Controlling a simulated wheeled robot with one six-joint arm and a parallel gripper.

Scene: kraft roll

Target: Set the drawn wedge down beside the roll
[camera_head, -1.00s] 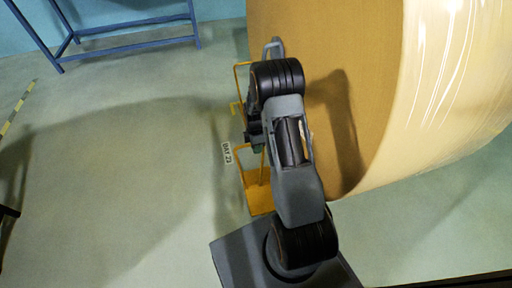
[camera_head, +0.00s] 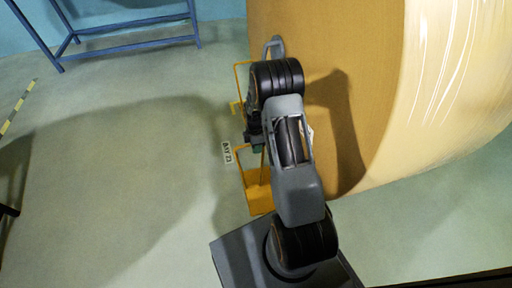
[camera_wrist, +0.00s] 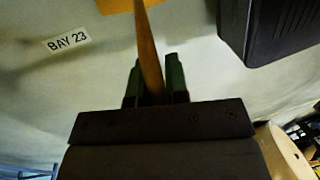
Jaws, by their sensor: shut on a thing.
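The wedge (camera_head: 258,194) is an orange-yellow piece low by the floor, left of my arm in the head view. A thin bar rises from it, and in the wrist view this bar (camera_wrist: 150,55) runs between the green finger pads of my gripper (camera_wrist: 157,82). My gripper is shut on that bar; in the head view it is mostly hidden by my wrist. The big brown kraft roll (camera_head: 330,35) stands to the right, with the wedge just off its lower left side. I cannot tell whether the wedge touches the floor.
A BAY 23 label (camera_head: 228,152) lies left of the wedge; it also shows in the wrist view (camera_wrist: 67,41). A blue metal frame (camera_head: 130,30) is at the back left.

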